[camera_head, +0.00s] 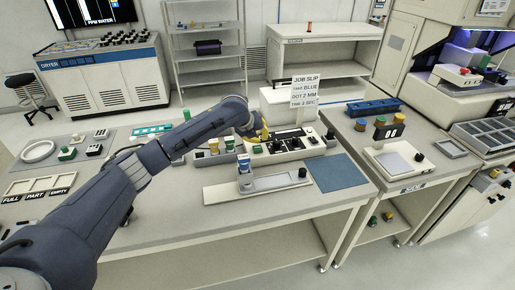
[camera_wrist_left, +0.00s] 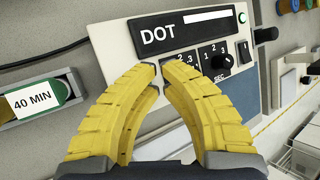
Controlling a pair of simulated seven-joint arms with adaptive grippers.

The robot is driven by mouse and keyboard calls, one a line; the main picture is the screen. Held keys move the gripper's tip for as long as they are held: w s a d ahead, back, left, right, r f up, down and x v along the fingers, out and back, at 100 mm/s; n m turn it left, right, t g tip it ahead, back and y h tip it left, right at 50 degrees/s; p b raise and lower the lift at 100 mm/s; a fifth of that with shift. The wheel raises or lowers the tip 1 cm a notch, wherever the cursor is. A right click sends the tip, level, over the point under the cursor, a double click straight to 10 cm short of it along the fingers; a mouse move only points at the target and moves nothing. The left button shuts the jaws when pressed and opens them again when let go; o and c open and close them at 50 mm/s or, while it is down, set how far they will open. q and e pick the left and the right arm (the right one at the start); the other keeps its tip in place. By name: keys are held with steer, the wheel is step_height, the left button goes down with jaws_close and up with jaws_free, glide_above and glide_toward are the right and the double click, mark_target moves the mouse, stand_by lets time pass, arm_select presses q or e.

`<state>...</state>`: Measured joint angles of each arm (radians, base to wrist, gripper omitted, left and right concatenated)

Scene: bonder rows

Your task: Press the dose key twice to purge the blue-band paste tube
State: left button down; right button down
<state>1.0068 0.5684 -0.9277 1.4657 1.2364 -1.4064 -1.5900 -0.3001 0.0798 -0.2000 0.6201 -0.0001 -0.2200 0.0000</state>
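The dispenser (camera_head: 284,156) stands on the bench in the head view. None is labelled as the dose key. My left gripper (camera_wrist_left: 160,72) has its yellow fingertips together, empty, in front of the panel; contact cannot be told. It also shows in the head view (camera_head: 262,134). A blue-topped tube (camera_head: 244,163) stands upright at the left end of a tray. My right gripper is out of view.
The job slip (camera_head: 305,90) reads TAKE BLUE, DOT 2 MM, TIME 2 SEC. A blue mat (camera_head: 337,173) lies right of the tray (camera_head: 280,182). A 40 MIN holder (camera_wrist_left: 40,101) sits left of my fingers. A scale (camera_head: 397,161) stands on the right bench.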

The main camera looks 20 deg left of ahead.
mark_target(260, 145)
arm_select(q)
steer(key=shift+r, duration=2.2)
